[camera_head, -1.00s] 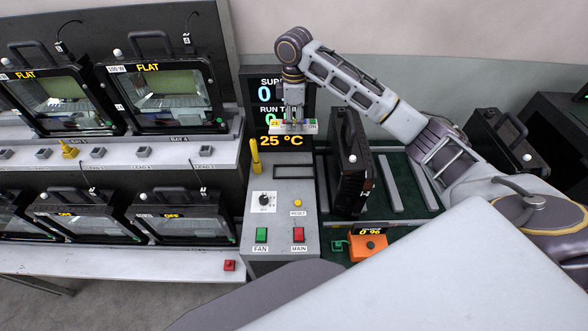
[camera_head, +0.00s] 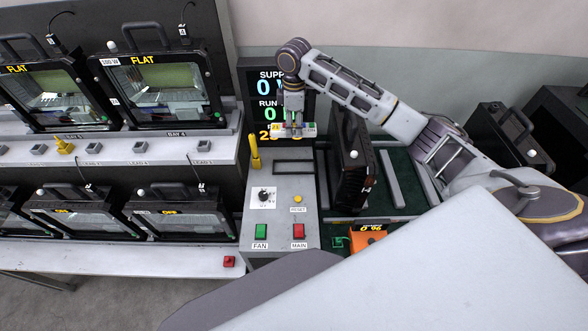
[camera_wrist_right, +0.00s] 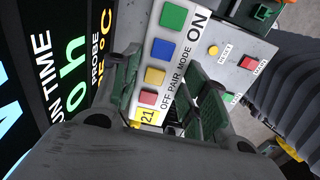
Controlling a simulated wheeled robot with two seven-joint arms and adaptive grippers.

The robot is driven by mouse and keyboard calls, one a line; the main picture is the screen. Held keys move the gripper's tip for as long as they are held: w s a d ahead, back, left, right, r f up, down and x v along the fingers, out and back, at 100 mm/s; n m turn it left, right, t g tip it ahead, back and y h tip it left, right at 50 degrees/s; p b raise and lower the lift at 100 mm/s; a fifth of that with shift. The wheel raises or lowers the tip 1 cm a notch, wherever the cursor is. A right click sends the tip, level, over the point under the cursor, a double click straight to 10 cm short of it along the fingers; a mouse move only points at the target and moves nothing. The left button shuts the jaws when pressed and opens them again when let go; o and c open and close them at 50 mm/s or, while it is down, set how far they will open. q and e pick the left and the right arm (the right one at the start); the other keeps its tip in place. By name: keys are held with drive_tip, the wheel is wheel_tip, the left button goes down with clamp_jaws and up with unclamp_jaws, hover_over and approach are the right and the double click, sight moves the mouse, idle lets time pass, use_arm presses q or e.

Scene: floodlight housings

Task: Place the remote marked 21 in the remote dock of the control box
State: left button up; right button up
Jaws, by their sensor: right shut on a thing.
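The remote marked 21 (camera_wrist_right: 165,62) is a white bar with green, blue, yellow and red buttons and a yellow 21 label at one end. My right gripper (camera_head: 294,122) is shut on it and holds it above the back of the control box, in front of the display. The remote also shows edge-on in the head view (camera_head: 309,129). The grey control box (camera_head: 280,218) has a dark rectangular recess (camera_head: 293,168), which looks like the remote dock; the remote is above and behind it, apart from it. My left gripper is not in view.
The display (camera_head: 268,92) stands behind the box. A yellow probe (camera_head: 254,152) stands at the box's back left. A black floodlight housing (camera_head: 352,170) stands upright close to the right. The box top has a knob (camera_head: 263,196), a green button (camera_head: 260,231) and a red button (camera_head: 298,231).

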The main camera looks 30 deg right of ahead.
wheel_tip(320, 180, down, 9)
drive_tip(key=b, duration=0.5)
drive_tip(key=shift+r, duration=0.15)
drive_tip(key=shift+f+p, duration=0.35)
drive_tip(key=shift+f, duration=2.75)
drive_tip(key=shift+f, duration=1.9)
drive_tip(key=shift+f, duration=0.1)
drive_tip(key=o, duration=1.2)
drive_tip(key=shift+c, duration=0.2)
